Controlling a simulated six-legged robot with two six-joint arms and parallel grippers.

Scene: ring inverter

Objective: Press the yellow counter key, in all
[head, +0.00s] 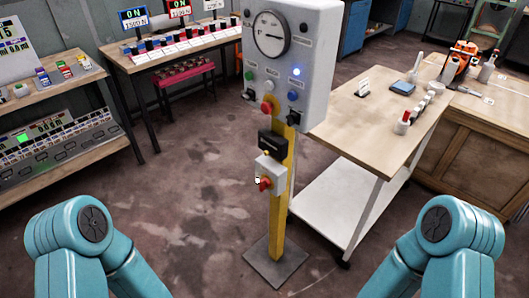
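I cannot pick out the yellow counter key with certainty. Small coloured blocks or keys (64,70), some partly yellow, sit on the upper shelf of the bench at the left. They are too small to tell apart. A panel with large digits (15,40) stands behind them, cut by the picture's edge. Small displays reading 0 N (133,17) stand on the back table. My two teal arms show at the lower left and lower right, far from all of these. Both grippers are out of the picture.
A grey control box (290,50) with a dial and buttons stands on a yellow post (279,215) in the middle, close in front. A wooden table (350,115) with a white lower shelf is at the right. Open floor (180,190) lies left of the post.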

